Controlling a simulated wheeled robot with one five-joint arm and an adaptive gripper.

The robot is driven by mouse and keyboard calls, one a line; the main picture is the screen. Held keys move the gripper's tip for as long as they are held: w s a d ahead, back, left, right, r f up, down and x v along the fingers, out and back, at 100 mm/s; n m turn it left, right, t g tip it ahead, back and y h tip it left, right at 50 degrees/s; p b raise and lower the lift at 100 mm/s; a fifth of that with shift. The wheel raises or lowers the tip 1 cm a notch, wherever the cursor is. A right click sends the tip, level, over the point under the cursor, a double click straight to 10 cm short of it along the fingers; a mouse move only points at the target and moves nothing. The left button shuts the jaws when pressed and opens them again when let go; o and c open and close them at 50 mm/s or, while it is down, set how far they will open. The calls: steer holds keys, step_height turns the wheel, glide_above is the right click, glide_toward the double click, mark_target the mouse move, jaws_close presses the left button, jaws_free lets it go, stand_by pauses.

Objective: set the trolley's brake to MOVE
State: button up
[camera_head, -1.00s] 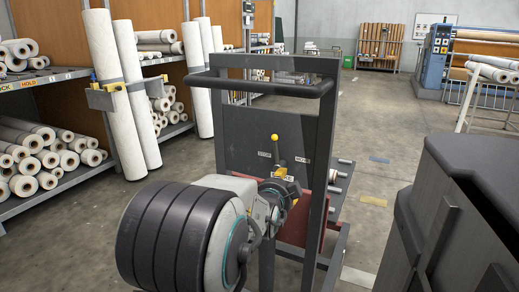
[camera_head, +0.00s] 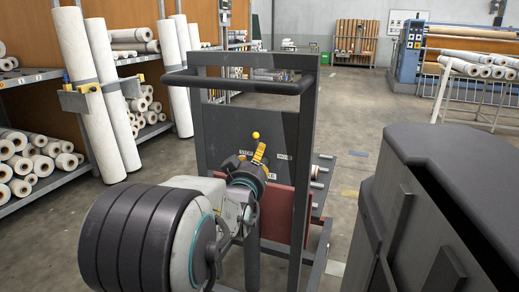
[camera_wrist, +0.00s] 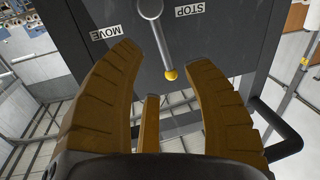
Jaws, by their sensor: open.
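The trolley (camera_head: 222,110) stands ahead with its dark upright panel. Its brake lever (camera_wrist: 160,42) ends in a yellow knob, which also shows in the head view (camera_head: 255,135). In the head view, STOP is on the left and MOVE on the right. My gripper (camera_wrist: 163,56) is open, its fingers either side of the knob in the wrist view. It also shows in front of the panel (camera_head: 260,153). I cannot tell whether it touches the lever.
The trolley's black handle bar (camera_head: 240,84) runs above the panel. A dark, bulky object (camera_head: 440,200) stands close on the right. Racks with rolls (camera_head: 35,160) line the left side. The floor behind and right of the trolley is mostly open.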

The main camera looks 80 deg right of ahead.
steer(key=shift+s+d+b, duration=0.15)
steer(key=shift+d+b, duration=2.05)
steer(key=shift+d, duration=1.5)
jaws_close()
